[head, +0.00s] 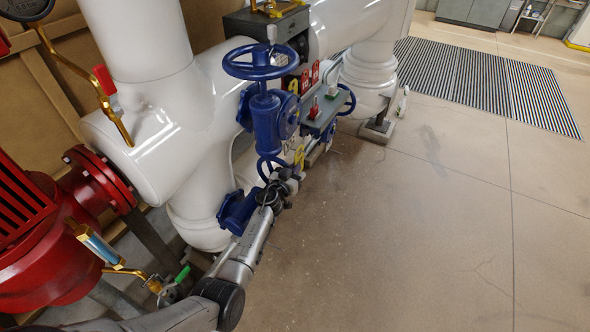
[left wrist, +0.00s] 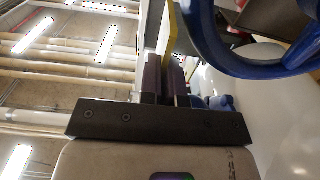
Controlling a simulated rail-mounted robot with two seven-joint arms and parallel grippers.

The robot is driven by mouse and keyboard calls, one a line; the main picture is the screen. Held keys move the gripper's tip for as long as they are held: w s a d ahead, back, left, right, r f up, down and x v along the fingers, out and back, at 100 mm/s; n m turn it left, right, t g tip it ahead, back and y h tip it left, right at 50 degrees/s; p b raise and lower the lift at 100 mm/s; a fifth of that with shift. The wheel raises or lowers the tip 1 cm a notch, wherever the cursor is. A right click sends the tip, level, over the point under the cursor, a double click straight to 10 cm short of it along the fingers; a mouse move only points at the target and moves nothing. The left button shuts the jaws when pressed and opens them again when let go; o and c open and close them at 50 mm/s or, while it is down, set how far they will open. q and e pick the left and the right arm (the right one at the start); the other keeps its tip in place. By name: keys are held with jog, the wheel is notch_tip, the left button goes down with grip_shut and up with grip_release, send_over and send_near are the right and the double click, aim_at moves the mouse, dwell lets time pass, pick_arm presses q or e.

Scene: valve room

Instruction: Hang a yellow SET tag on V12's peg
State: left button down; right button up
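My left gripper (head: 294,174) is low among the blue valves, with its arm reaching in from the bottom left. It is shut on a yellow tag (head: 299,156), which stands up from the fingers. In the left wrist view the yellow tag (left wrist: 170,38) shows edge-on between the dark fingers (left wrist: 166,78). A blue handwheel (left wrist: 235,62) is close beside the tag there. Blue valves with handwheels (head: 260,62) are on the white pipe. A small label (head: 288,147) beside the tag is too small to read surely. I cannot make out V12's peg. My right gripper is not in view.
Open floor (head: 420,230) lies to the right.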

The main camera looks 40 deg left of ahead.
pick_arm(q)
jog(key=c, duration=1.2)
grip_release()
jog(key=shift+c, duration=0.2)
jog(key=p+v, duration=0.6)
jog(key=v, duration=0.8)
jog(key=shift+p, duration=0.4)
jog(key=shift+w+a, duration=0.1)
